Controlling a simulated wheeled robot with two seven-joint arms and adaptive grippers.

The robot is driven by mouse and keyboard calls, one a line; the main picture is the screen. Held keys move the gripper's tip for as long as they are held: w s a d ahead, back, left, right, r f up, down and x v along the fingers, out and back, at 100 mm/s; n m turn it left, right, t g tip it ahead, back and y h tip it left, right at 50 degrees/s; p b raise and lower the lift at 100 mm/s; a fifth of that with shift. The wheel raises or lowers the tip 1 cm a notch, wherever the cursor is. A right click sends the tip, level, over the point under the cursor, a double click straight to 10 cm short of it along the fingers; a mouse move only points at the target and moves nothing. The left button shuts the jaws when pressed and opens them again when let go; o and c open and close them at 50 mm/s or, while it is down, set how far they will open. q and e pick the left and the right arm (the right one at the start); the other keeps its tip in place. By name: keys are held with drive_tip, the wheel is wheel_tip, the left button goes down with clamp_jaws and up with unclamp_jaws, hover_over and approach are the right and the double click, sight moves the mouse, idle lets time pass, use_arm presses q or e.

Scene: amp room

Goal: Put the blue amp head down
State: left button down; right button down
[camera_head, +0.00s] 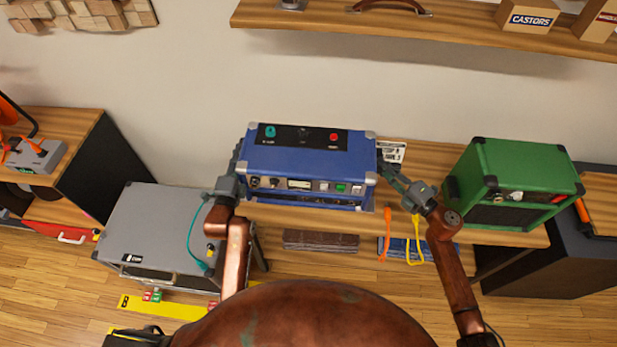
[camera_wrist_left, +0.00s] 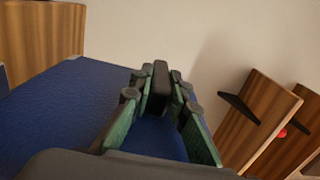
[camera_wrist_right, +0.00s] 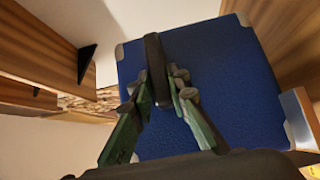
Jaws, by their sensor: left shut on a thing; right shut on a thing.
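The blue amp head (camera_head: 308,160) is at the middle of the head view, at the wooden bench (camera_head: 420,165), with its control panel facing me. I cannot tell whether its underside touches the bench top. My left gripper (camera_head: 236,172) is shut on a dark side handle at the amp head's left end. The blue case (camera_wrist_left: 60,100) also shows in the left wrist view. My right gripper (camera_head: 392,172) is shut on the dark handle (camera_wrist_right: 156,68) at its right end. The blue side (camera_wrist_right: 220,85) fills much of the right wrist view.
A green amp (camera_head: 515,180) stands on the bench to the right. A grey cabinet (camera_head: 155,228) stands low at the left. Orange and yellow cables (camera_head: 413,240) hang at the bench's front. A wooden shelf (camera_head: 440,38) runs above.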

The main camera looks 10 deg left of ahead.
use_arm(q)
drive_tip(key=shift+r, duration=0.4)
use_arm(e)
drive_tip(key=shift+r, duration=0.35)
